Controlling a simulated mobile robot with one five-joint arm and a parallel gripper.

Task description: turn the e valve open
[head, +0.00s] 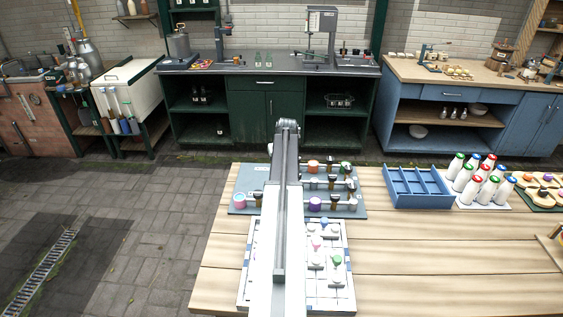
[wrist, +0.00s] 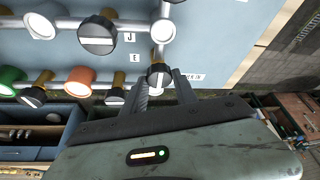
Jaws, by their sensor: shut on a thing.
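A blue-grey valve board (head: 243,206) lies on the wooden table in the head view, partly covered by my arm. In the wrist view the board (wrist: 225,25) fills the upper part, with white pipes and black valve knobs. My gripper (wrist: 163,92) is shut on a black knob with a pale bar (wrist: 158,78), its fingers on either side. The E label (wrist: 134,58) is printed to the left of this knob. A J label (wrist: 129,37) is beside a larger black knob (wrist: 97,38). My fingertips are hidden in the head view.
Other knobs (wrist: 33,97) and orange and green caps (wrist: 78,82) are close to the left of my gripper. A white tray (head: 343,295) lies below the board, with a blue divided box (head: 418,188) and several bottles (head: 470,180) to the right. The front right of the table is clear.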

